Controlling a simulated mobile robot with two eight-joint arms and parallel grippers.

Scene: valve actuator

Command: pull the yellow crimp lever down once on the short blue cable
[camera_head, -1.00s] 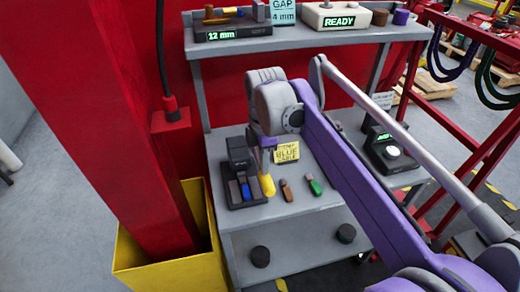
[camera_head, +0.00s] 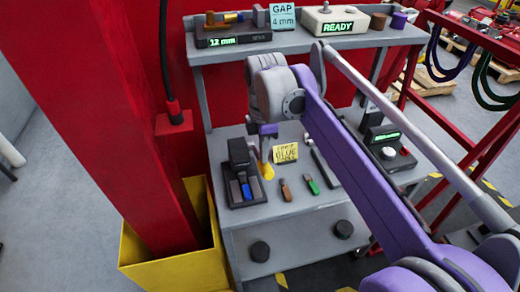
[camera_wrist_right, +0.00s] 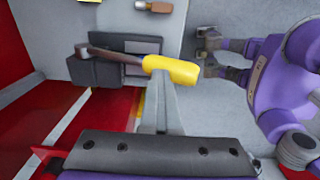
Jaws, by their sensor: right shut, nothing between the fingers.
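The crimp tool is a dark block (camera_head: 239,152) on the bench with a yellow-gripped lever (camera_head: 267,171). A short blue cable (camera_head: 246,190) lies in its base. My right gripper (camera_head: 264,146) is at the lever, shut and empty. In the right wrist view, its fingers (camera_wrist_right: 166,100) are together and their tips meet the edge of the yellow grip (camera_wrist_right: 172,70); whether they touch it, I cannot tell. The lever's dark shaft runs left to the tool (camera_wrist_right: 92,72). My left gripper (camera_wrist_right: 207,55) shows at the right of the wrist view, its fingers apart and empty.
A yellow sign (camera_head: 285,153), a brown-handled piece (camera_head: 286,190) and a green one (camera_head: 312,185) are right of the tool. A red column (camera_head: 130,120) and yellow bin (camera_head: 175,268) stand left. A shelf (camera_head: 290,43) spans above.

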